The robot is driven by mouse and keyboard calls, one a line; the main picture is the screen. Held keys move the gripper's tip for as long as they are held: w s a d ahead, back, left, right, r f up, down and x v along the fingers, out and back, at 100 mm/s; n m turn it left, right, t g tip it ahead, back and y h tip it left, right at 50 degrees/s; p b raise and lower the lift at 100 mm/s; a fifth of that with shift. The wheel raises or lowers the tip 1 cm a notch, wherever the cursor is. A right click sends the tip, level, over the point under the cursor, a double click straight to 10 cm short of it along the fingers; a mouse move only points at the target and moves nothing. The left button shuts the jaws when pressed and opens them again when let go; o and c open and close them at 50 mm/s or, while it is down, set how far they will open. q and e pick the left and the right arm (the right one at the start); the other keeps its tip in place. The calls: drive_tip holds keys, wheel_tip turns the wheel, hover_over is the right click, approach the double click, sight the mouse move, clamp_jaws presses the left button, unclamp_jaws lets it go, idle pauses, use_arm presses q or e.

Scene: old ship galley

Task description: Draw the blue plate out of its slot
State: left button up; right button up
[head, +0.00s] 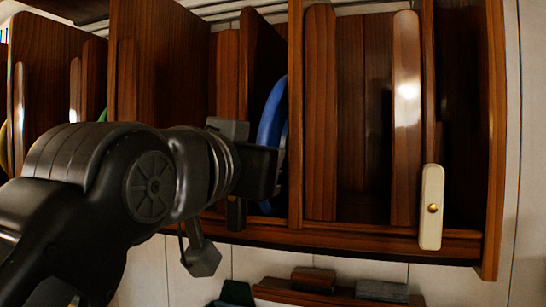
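The blue plate (272,112) stands on edge in a slot of the wooden rack (295,205). Only a narrow curved strip of its rim shows, beside a wooden upright; the dark slot wall and my gripper cover the rest. My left arm comes in from the left, and my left gripper (262,172) is at the plate's middle height, right in front of it. The gripper overlaps the plate in the picture. Its fingertips are hidden or too dark to make out, so I cannot tell whether it touches or grips the plate. My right gripper is out of view.
Wooden dividers and uprights (406,120) stand on both sides of the slot. A cream latch (431,207) hangs at the rack's lower right. Green (103,115) and yellow (4,145) edges show farther left. Below are a brown block (313,279) and a grey block (382,291).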

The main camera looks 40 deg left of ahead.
use_arm(q)
clamp_jaws()
drive_tip(key=shift+r, duration=0.45)
idle(1.1)
drive_tip(key=shift+r, duration=0.75)
drive_tip(key=shift+r, duration=0.1)
drive_tip(key=shift+s, duration=0.1)
drive_tip(key=v, duration=2.1)
drive_tip(key=shift+s+d, duration=0.25)
drive_tip(key=shift+s, duration=0.1)
idle(0.8)
